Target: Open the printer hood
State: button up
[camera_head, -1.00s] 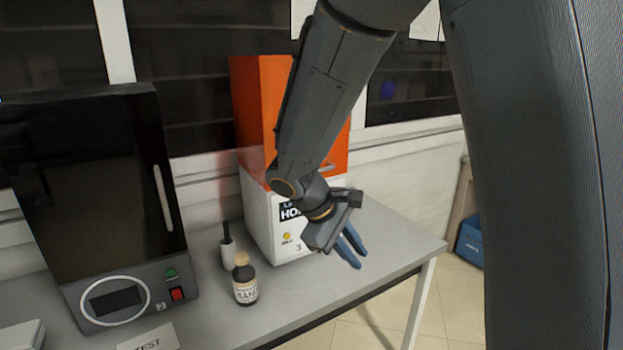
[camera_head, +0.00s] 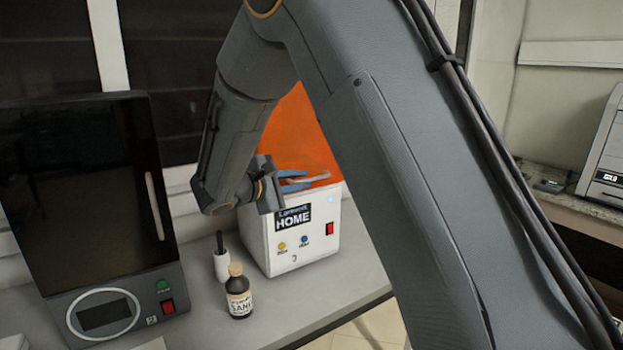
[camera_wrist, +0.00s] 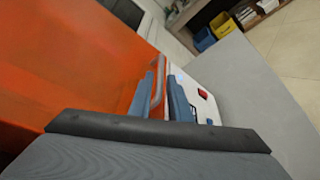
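The printer with an orange hood (camera_head: 300,130) and a white base (camera_head: 302,257) labelled HOME stands on the table, marked 3. Its hood is down on the base. A pale bar handle (camera_head: 318,177) sits on the hood's front, low down. My gripper (camera_head: 292,181) is at this handle, with its blue fingers pointing right across the hood front. In the wrist view the fingers are apart, and the handle (camera_wrist: 158,75) runs between them, closer to the left finger. I cannot tell whether it touches. My arm hides part of the orange hood.
A second device with a black hood (camera_head: 85,190), marked 2, stands at the left. A dark bottle (camera_head: 239,294) and a white holder with a black stick (camera_head: 222,262) stand before the orange-hooded printer. Another machine (camera_head: 606,165) sits on a side counter at right.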

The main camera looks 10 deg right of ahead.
aim_at(308, 180)
jog(key=shift+p+x, duration=0.55)
jog(key=shift+x, duration=1.9)
grip_shut()
